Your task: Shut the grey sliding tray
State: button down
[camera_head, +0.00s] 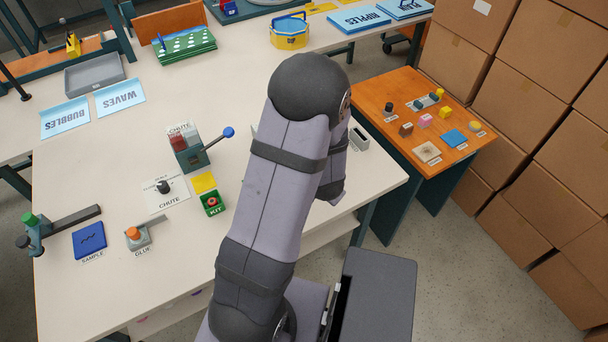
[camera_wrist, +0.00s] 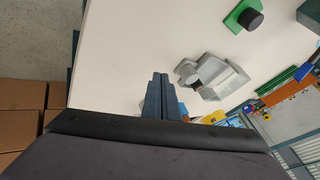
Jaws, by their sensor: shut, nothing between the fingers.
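In the wrist view my gripper (camera_wrist: 160,78) has its two dark fingers together, with nothing between them, over the white table. A light grey fixture (camera_wrist: 222,78) with a rounded part stands on the table to the right of the fingertips, apart from them in the picture. I cannot tell whether it is the sliding tray. In the head view a shallow grey open tray (camera_head: 95,75) lies at the back left, far from my arm. My gripper is hidden behind my arm there, as is much of the table near it.
A green block with a black knob (camera_wrist: 243,17) stands beyond the grey fixture. An orange side table (camera_head: 405,125) holds small parts.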

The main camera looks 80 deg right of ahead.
jog(key=shift+w+d+f+p, duration=0.15)
jog(key=shift+w+d+f, duration=0.1)
jog(key=shift+w+d, duration=0.6)
jog(key=shift+w+d+f+p, duration=0.2)
jog(key=shift+w+d, duration=0.3)
jog(key=shift+w, duration=0.55)
jog(key=w+d+p, duration=0.1)
jog(key=w+d, duration=0.5)
jog(key=shift+w+d+p, duration=0.4)
jog(key=shift+w+r, duration=0.1)
